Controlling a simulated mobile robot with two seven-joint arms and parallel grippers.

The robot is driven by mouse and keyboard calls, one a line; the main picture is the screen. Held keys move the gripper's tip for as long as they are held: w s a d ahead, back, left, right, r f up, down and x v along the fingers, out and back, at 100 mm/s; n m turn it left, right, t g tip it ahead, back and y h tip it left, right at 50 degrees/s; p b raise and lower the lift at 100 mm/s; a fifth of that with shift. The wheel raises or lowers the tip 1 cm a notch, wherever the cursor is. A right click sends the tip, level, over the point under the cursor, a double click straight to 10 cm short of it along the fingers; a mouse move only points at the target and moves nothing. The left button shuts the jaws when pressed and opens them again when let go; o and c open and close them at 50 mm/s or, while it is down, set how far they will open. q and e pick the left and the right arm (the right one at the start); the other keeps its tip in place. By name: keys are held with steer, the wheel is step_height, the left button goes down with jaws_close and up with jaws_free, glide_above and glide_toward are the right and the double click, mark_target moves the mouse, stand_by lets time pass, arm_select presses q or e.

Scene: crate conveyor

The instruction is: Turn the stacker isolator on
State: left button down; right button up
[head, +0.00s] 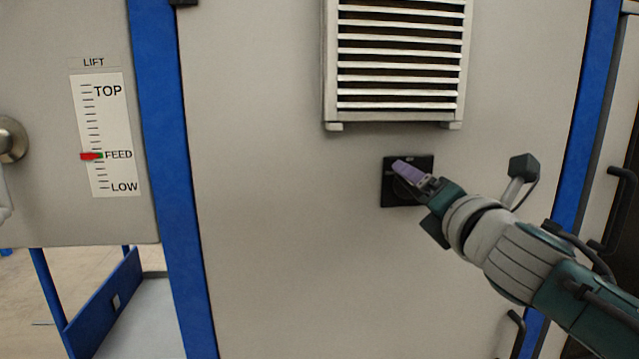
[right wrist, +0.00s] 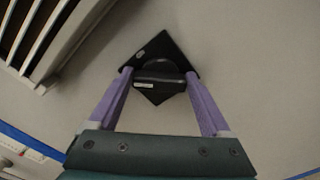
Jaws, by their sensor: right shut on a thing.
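The isolator is a black square plate (head: 427,164) with a dark rotary knob, set on the grey cabinet door below the vent. In the right wrist view its plate (right wrist: 163,45) looks like a diamond, and the knob's bar (right wrist: 160,77) lies across it, slanted to the plate's edges. My right gripper (head: 400,168) reaches in from the right, and its purple fingers cover part of the knob in the head view. In the right wrist view my right gripper (right wrist: 158,76) has one finger at each end of the bar and is shut on it. My left gripper is out of view.
A louvred vent (head: 400,60) sticks out just above the isolator. Blue frame posts (head: 165,150) stand at both sides of the door. A lift scale (head: 107,135) at left has its red pointer at FEED. The door around the isolator is bare.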

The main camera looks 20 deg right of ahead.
steer(key=m, duration=0.8)
steer(key=shift+f+m, duration=0.2)
steer(key=shift+m, duration=0.4)
steer(key=o, duration=1.2)
steer(key=shift+c, duration=0.2)
